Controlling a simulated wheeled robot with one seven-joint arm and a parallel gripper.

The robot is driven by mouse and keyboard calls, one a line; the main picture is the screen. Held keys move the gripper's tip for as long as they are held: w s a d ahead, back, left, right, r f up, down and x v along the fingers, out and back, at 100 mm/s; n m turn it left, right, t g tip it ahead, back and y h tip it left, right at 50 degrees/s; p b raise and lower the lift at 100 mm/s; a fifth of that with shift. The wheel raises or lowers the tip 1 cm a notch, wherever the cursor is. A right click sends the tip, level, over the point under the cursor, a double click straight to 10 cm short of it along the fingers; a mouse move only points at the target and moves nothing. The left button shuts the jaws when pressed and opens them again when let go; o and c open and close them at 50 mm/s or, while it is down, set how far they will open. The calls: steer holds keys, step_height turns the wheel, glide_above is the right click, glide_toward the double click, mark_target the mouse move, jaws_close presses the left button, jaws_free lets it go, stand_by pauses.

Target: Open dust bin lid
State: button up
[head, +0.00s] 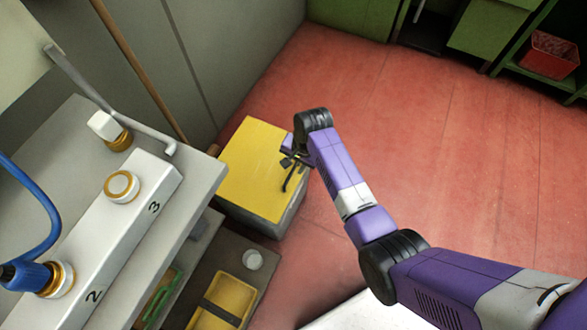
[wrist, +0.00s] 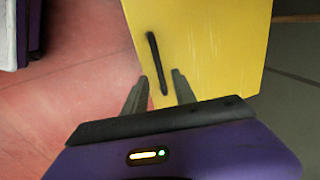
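The dust bin (head: 283,218) is a grey box with a flat yellow lid (head: 250,155), which looks shut. The lid also fills the upper middle of the wrist view (wrist: 215,40). A thin black handle (wrist: 155,60) stands on the lid near one edge; it shows in the head view too (head: 289,182). My gripper (head: 290,164) is over the right side of the lid. In the wrist view its two grey fingers (wrist: 160,80) are apart, with the near end of the handle appearing between them. I cannot tell whether they touch it.
A grey bench (head: 205,185) with a white numbered fixture (head: 150,190) stands left of the bin. A wooden pole (head: 130,58) leans by the grey wall. A yellow tray (head: 232,292) lies on a low shelf. The red floor (head: 430,150) right of the bin is clear.

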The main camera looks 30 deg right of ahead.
steer(key=shift+w+a+f+b, duration=0.1)
steer(key=shift+f+b, duration=0.05)
steer(key=shift+f, duration=0.6)
steer(key=shift+w+a+f+b, duration=0.1)
steer(key=shift+f+b, duration=0.05)
steer(key=shift+f, duration=0.55)
steer(key=shift+c, duration=0.4)
jaws_close()
